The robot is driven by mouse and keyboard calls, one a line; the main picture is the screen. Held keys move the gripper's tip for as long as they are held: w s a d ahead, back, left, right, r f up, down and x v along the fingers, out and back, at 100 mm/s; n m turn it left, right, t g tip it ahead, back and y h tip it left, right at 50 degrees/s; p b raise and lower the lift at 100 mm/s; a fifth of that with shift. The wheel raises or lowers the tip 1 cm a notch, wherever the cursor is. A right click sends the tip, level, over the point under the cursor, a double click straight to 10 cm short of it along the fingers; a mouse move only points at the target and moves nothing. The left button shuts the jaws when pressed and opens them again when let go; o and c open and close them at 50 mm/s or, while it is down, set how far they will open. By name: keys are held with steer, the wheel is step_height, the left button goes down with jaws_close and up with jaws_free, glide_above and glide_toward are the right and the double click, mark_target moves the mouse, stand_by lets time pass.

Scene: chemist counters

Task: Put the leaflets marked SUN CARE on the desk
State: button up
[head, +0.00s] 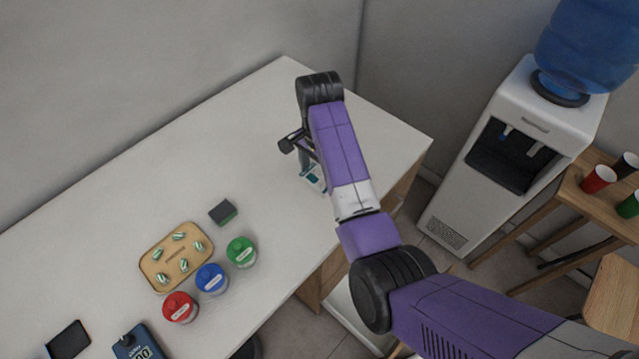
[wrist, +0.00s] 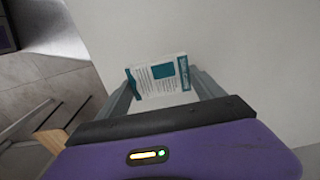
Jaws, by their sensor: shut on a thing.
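A white leaflet stack with teal print (wrist: 160,78) is between the fingers of my gripper (wrist: 163,88) in the wrist view. The gripper is shut on it. Its lettering is too small to read for sure. In the head view the leaflets (head: 314,178) show partly behind my arm, at the right end of the white desk (head: 270,120). My gripper (head: 308,168) is mostly hidden by the arm there. I cannot tell whether the leaflets touch the desk top.
A tan tray (head: 176,281) with several small wrapped pieces, a dark sponge-like block (head: 222,212), and red (head: 180,307), blue (head: 211,279) and green (head: 241,251) jars stand on the desk. A water cooler (head: 520,140) stands right. The desk's far right is clear.

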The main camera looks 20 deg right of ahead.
mark_target(319, 185)
steer(key=shift+f, duration=2.45)
steer(key=shift+f, duration=0.15)
steer(key=o, duration=1.4)
step_height(319, 185, up, 12)
steer(key=shift+w+f+p, duration=0.1)
steer(key=shift+p, duration=0.45)
steer(key=shift+r, duration=0.25)
